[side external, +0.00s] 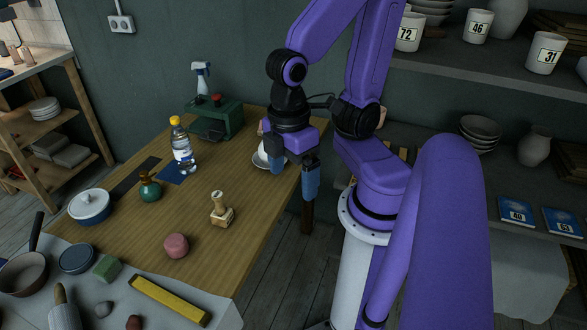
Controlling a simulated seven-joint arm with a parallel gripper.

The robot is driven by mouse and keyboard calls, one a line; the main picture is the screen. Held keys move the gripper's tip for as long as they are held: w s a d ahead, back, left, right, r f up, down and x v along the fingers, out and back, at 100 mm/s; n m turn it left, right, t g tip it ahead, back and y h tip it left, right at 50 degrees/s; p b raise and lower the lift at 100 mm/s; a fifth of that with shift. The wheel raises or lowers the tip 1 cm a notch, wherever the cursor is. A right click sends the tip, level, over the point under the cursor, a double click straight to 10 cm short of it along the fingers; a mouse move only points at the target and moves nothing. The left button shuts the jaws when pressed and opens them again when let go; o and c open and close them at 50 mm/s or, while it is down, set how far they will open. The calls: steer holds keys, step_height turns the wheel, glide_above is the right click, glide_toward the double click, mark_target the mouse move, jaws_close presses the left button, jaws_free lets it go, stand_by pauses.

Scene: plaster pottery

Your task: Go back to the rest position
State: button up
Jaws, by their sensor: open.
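My gripper (290,178) hangs pointing down at the right edge of the wooden table (225,255). Its two blue-grey fingers are apart, with nothing visible between them. A white saucer or dish (260,160) lies on the table right behind the left finger. Part of it is hidden by the gripper, and I cannot tell whether they touch. My purple arm bends above, in front of the shelves.
A green box (215,118) stands at the back. Shelves (490,75) hold numbered cups at right.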

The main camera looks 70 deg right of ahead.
steer(key=shift+s+r+n+t, duration=0.1)
steer(key=shift+r+n+t, duration=0.25)
steer(key=shift+n+t, duration=0.05)
